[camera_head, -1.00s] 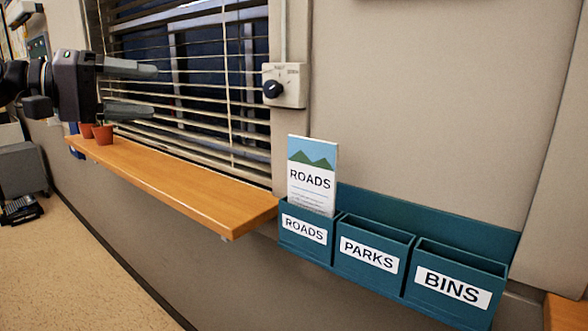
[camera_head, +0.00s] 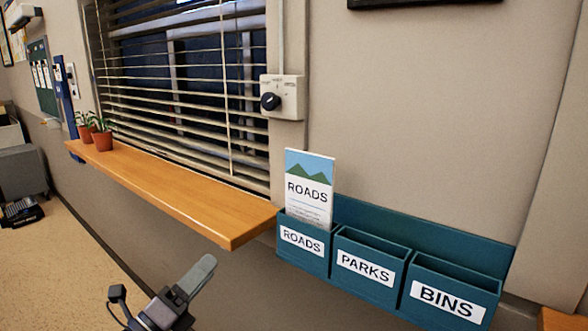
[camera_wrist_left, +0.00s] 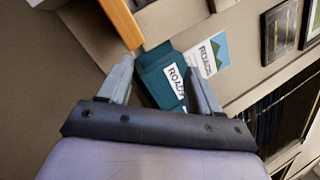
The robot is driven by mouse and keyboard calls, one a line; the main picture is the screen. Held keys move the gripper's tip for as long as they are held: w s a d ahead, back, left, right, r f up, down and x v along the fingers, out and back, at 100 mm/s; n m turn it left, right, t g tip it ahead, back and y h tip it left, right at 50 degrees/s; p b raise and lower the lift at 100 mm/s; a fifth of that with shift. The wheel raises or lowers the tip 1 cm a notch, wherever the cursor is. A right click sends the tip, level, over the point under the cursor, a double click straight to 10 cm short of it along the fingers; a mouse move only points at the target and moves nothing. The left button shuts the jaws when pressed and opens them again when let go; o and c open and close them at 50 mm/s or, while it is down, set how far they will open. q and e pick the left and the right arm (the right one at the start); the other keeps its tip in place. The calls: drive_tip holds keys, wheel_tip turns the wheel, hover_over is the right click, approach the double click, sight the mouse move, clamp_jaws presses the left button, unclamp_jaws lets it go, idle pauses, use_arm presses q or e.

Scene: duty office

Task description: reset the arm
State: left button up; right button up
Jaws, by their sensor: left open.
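My left gripper (camera_head: 198,272) is low in the head view, below the front edge of the wooden sill and left of the leaflet holder. In the left wrist view my left gripper (camera_wrist_left: 161,78) has its two fingers apart, with nothing held between them. The teal wall holder (camera_head: 388,272) has pockets labelled ROADS, PARKS and BINS. A ROADS leaflet (camera_head: 309,190) stands upright in the ROADS pocket. In the left wrist view the holder (camera_wrist_left: 155,65) shows beyond the open fingers, with the leaflet (camera_wrist_left: 212,54) beside it. My right gripper is not in view.
The wooden sill (camera_head: 165,188) juts from the wall under the window blinds (camera_head: 185,90). Potted plants (camera_head: 102,138) stand at its far end. A dial box (camera_head: 283,96) is on the wall.

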use_arm(q)
drive_tip(key=s+a+f+n+g+y+p, duration=0.1)
drive_tip(key=s+a+f+n+g+y, duration=0.2)
drive_tip(key=s+f+n, duration=2.2)
wheel_tip(320, 180, down, 2)
drive_tip(key=n+g+y, duration=0.4)
drive_tip(key=n+y, duration=0.1)
drive_tip(key=y, duration=0.2)
drive_tip(key=shift+s+a+g+p, duration=0.3)
drive_tip(key=shift+a+p, duration=0.05)
